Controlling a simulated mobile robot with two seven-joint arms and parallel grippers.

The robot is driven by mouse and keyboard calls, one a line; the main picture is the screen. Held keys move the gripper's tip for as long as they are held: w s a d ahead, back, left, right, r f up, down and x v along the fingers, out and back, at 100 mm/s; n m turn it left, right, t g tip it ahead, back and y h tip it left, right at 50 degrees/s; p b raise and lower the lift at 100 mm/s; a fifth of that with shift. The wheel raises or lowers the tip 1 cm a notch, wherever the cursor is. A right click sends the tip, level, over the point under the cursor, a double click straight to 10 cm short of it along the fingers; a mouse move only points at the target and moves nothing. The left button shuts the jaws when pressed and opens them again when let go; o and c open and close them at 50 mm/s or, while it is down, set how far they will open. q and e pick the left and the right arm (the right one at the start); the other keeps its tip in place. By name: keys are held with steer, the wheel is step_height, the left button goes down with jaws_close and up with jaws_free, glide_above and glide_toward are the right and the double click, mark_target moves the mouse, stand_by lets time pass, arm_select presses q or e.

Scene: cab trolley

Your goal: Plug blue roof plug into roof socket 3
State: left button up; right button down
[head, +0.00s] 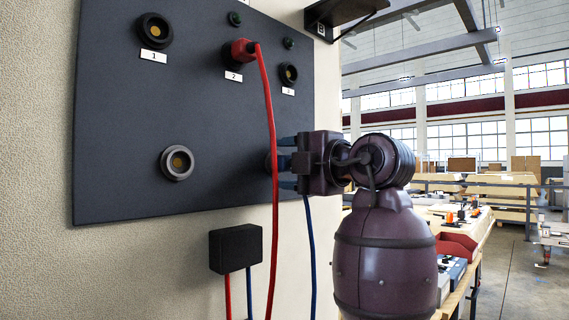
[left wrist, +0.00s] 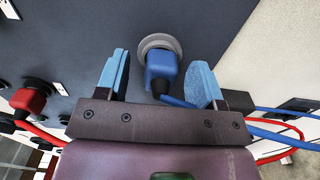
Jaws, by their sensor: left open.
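The blue plug (left wrist: 161,72) sits in a grey ringed socket (left wrist: 150,42) on the dark panel, seen in the left wrist view. My left gripper (left wrist: 160,80) is open, with one light-blue finger on each side of the plug and visible gaps to both. In the head view my left gripper (head: 287,163) is at the panel's lower right and mostly hides the plug. The plug's blue cable (head: 311,250) hangs below. Roof socket 3 (head: 289,74), above its label "3", is empty at the upper right. My right gripper is not in view.
A red plug (head: 240,51) is in socket 2, and its red cable (head: 270,130) hangs down in front of the panel. Socket 1 (head: 154,30) and a lower-left socket (head: 177,162) are empty. A black box (head: 236,249) is on the wall below. A dark bracket (head: 345,17) juts out at upper right.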

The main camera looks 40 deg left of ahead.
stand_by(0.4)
arm_select(q)
steer(key=shift+c, duration=0.3)
jaws_close()
steer(key=shift+d, duration=0.1)
steer(key=shift+d+b, duration=0.3)
steer(key=shift+d, duration=0.45)
steer(key=shift+d, duration=0.1)
